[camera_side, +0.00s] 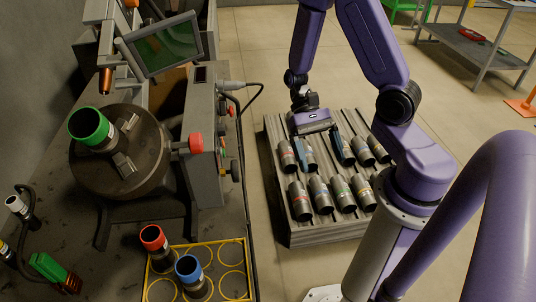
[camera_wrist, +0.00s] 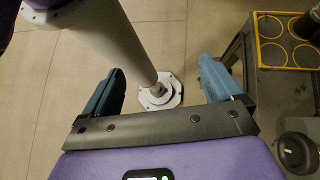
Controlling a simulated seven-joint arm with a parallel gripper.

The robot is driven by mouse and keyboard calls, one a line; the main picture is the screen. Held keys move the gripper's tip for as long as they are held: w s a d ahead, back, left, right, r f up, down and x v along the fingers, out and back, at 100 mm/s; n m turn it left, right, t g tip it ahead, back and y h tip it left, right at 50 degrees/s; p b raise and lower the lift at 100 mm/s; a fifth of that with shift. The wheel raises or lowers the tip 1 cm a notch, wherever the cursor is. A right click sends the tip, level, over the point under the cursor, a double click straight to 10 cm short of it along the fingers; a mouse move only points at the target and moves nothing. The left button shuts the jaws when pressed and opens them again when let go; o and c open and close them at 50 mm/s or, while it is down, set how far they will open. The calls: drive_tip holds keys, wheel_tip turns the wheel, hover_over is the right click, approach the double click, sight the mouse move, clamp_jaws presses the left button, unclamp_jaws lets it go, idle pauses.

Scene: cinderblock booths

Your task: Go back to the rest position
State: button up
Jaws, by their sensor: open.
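My gripper (camera_side: 329,167) is open, with its two teal fingers spread apart. In the side view it appears in front of the slatted crate (camera_side: 330,232), overlapping its back row of grey cylinders (camera_side: 321,194). How far it is from them I cannot tell. In the wrist view the gripper (camera_wrist: 160,68) has nothing between its fingers; beyond them lie the tiled floor and my own base. My arm is bent, reaching over from the right.
Left is a bench with a machine carrying a green-ringed cylinder (camera_side: 90,127) on a round plate. A yellow rack (camera_side: 244,262) holds a red-ringed cylinder (camera_side: 152,240) and a blue-ringed one (camera_side: 190,270). A monitor (camera_side: 163,47) stands behind. A metal shelf (camera_side: 470,45) stands back right. Floor behind is open.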

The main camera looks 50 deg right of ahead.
drive_tip(key=s+a+r+n+t+h, duration=0.2)
drive_tip(key=s+r+n+t, duration=0.1)
drive_tip(key=n, duration=0.6)
drive_tip(key=s+a+r+n+t+h, duration=0.2)
drive_tip(key=r+n+t, duration=0.4)
drive_tip(key=n, duration=0.4)
drive_tip(key=shift+s+a+r+h, duration=0.4)
drive_tip(key=shift+r+h, duration=0.2)
drive_tip(key=shift+r, duration=0.1)
